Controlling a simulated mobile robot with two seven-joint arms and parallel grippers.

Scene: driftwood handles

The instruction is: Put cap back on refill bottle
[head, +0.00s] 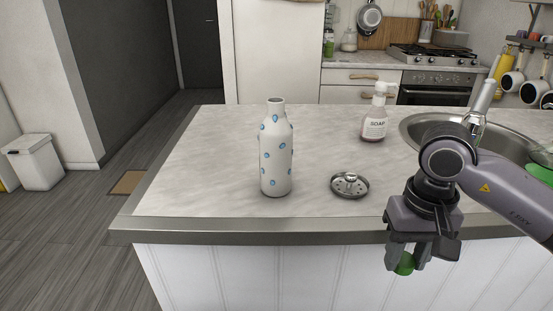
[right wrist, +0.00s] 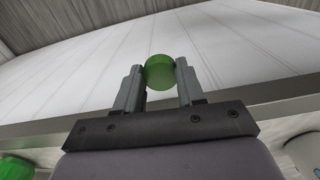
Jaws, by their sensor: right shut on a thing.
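The refill bottle (head: 276,155) is white with blue dots. It stands upright on the counter left of centre in the head view, and its narrow neck is uncapped. My right gripper (head: 405,262) points down in front of the counter's front edge, to the right of the bottle and well apart from it. It is shut on a small green cap (head: 404,264). In the right wrist view the green cap (right wrist: 160,72) sits between the two fingertips. My left gripper does not show.
A metal strainer lid (head: 349,185) lies on the counter (head: 210,170) right of the bottle. A soap dispenser (head: 375,118) stands behind it. The sink (head: 420,125) and faucet (head: 483,105) are at the right. The counter's left part is clear.

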